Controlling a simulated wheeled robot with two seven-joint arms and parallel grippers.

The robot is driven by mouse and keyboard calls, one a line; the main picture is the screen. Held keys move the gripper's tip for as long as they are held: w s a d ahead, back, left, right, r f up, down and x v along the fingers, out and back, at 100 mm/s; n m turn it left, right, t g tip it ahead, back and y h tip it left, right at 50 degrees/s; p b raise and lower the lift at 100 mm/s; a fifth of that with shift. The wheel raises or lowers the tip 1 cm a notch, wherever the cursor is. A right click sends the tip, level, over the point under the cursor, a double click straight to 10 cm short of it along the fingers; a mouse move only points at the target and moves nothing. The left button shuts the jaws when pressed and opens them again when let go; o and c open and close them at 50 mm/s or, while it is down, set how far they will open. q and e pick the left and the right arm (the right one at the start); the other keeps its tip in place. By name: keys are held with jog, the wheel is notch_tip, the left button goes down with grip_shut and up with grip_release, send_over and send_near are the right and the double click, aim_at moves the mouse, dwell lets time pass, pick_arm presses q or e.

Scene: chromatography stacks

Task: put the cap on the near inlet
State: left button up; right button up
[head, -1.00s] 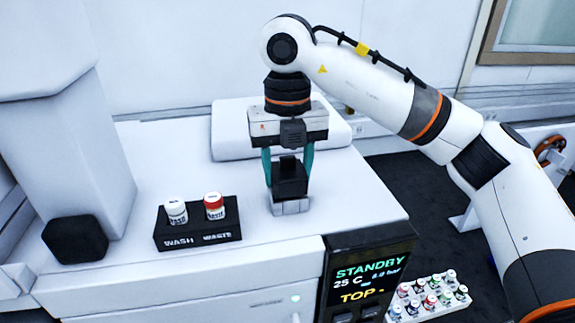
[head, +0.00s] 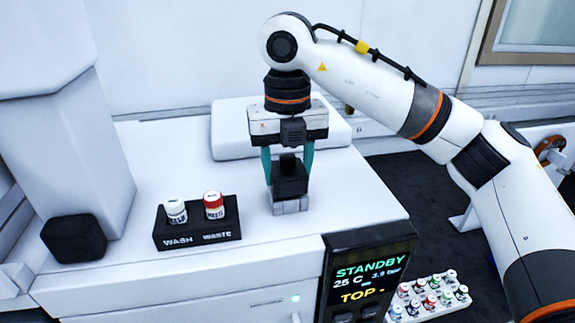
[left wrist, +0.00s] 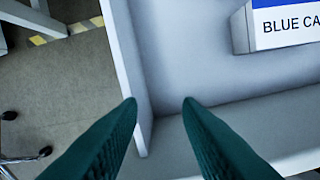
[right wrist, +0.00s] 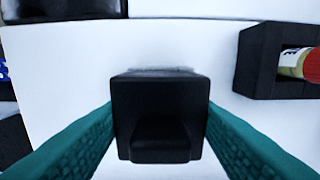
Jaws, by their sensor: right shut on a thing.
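My right gripper (head: 288,178) points down over the white machine top, its teal fingers shut on a black block-like cap (head: 290,180). The cap sits directly above a small grey block (head: 291,206) on the machine top, probably the near inlet; they look in contact, but the seam is hard to judge. In the right wrist view the cap (right wrist: 160,110) fills the space between the fingers and hides most of what is under it. My left gripper (left wrist: 160,105) shows in the left wrist view with its fingers apart and nothing between them.
A black holder (head: 198,239) labelled WASH and WASTE carries a white-capped bottle (head: 175,212) and a red-capped bottle (head: 214,206). A display (head: 368,280) reads STANDBY. A vial rack (head: 428,299) stands lower right. A blue-labelled box (left wrist: 285,25) is in the left wrist view.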

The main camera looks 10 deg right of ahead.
jog(key=shift+f+b, duration=0.2)
jog(key=shift+b, duration=0.15)
dwell(1.1)
jog(key=o, duration=1.6)
jog(key=shift+c, duration=0.2)
jog(key=shift+r, duration=0.1)
jog(key=shift+r+p, duration=3.9)
jog(key=shift+r, duration=1.1)
jog(key=shift+c, duration=0.6)
grip_shut()
